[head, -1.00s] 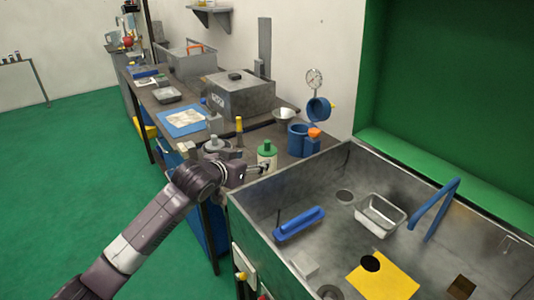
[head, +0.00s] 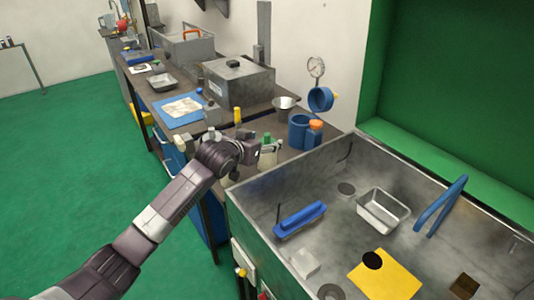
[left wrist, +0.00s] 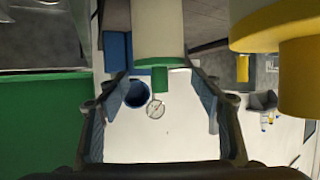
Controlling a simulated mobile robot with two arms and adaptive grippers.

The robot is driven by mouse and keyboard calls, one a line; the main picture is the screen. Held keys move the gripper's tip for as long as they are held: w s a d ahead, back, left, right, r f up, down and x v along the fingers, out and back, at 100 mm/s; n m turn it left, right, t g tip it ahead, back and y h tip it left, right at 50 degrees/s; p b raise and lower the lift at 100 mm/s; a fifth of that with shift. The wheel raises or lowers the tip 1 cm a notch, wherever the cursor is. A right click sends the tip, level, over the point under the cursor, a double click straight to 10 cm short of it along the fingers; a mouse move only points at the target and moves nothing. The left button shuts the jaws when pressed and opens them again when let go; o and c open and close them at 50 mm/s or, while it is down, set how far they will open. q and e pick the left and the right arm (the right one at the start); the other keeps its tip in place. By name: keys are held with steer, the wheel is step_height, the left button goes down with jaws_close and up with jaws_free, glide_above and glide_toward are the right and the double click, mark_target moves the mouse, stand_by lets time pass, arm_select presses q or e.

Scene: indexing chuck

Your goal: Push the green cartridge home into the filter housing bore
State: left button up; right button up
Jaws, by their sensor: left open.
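A cream cylinder with a green top (head: 267,139), which looks like the green cartridge, stands upright at the front edge of the workbench, left of the sink. My left gripper (head: 264,156) is at its near side, partly covering its body. In the left wrist view the cream and green cylinder (left wrist: 159,35) shows at the top, between the lines of the two open fingers. The gap of my left gripper (left wrist: 160,98) looks empty, and I see no finger closed on the cylinder. No filter housing bore can be made out for certain. My right gripper is out of view.
A blue cup-like holder (head: 299,132) stands behind the cylinder, with an orange-topped item (head: 315,125) beside it. A yellow-topped post (head: 238,116) is to the left. The metal sink (head: 330,240) lies to the right. A grey box (head: 238,84) stands farther back.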

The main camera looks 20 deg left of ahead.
arm_select(q)
steer(key=shift+x, duration=1.1)
